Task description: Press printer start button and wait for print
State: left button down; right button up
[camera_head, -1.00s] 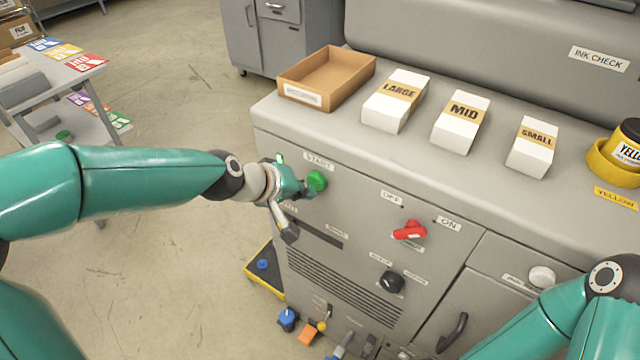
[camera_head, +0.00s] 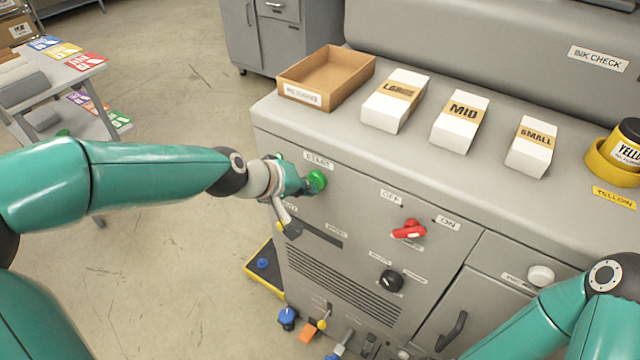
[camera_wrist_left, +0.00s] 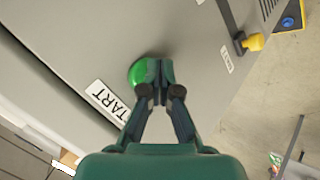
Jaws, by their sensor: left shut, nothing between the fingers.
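The green start button (camera_head: 316,181) is on the front panel of the grey printer (camera_head: 330,225), just below a START label (camera_head: 318,160). My left gripper (camera_head: 304,186) is shut and empty, with its fingertips at the button. In the left wrist view the closed fingertips (camera_wrist_left: 153,72) overlap the right part of the green button (camera_wrist_left: 138,72); they look to be touching it, but how far it is pressed I cannot tell. My right arm comes in at the lower right of the head view, and its gripper is out of the picture.
A red switch (camera_head: 409,230) between OFF and ON labels and a black knob (camera_head: 391,281) sit on the same panel. An open cardboard box (camera_head: 325,80) and LARGE, MID and SMALL paper stacks (camera_head: 460,122) stand on top. Floor to the left is open.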

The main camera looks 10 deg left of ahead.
pick_arm(q)
jog(key=shift+w+d, duration=0.1)
jog(key=shift+w, duration=0.15)
jog(key=shift+s, duration=0.2)
dwell(0.4)
jog(key=shift+s+a+b, duration=0.35)
jog(key=shift+s, duration=0.4)
jog(key=s, duration=0.1)
jog(key=s+a+b, duration=0.1)
jog(key=s, duration=0.2)
jog(key=shift+s+a+b, duration=0.35)
dwell(0.6)
